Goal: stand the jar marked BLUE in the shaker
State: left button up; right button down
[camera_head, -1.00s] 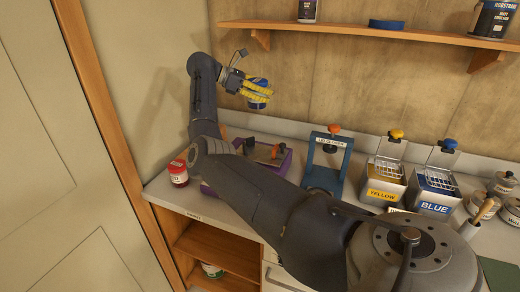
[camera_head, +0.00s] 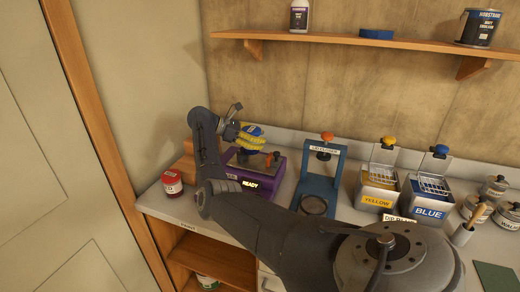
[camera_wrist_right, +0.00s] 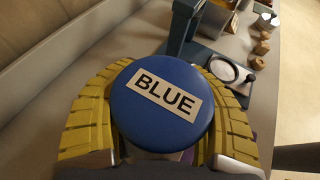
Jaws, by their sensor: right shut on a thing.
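The jar marked BLUE (camera_wrist_right: 160,105) has a round blue lid with a white label, which fills the middle of the right wrist view. In the head view the jar (camera_head: 254,130) is upright or nearly so. My right gripper (camera_head: 250,138) is shut on it, its yellow fingers around its sides. The purple shaker (camera_head: 278,182) with a READY sign stands on the bench just below the gripper. My gripper and arm partly hide the shaker, and I cannot tell whether the jar's bottom touches it. My left gripper is not in view.
A red-lidded jar (camera_head: 172,182) stands left of the shaker. A blue press (camera_head: 323,180) stands close on its right. Farther right are a YELLOW tin (camera_head: 378,190) and a BLUE tin (camera_head: 428,205) with wire racks. A wall shelf (camera_head: 370,40) runs above.

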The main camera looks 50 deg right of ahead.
jog(key=shift+f, duration=2.1)
jog(key=shift+f, duration=0.1)
jog(key=c, duration=0.6)
grip_release()
jog(key=v, duration=1.2)
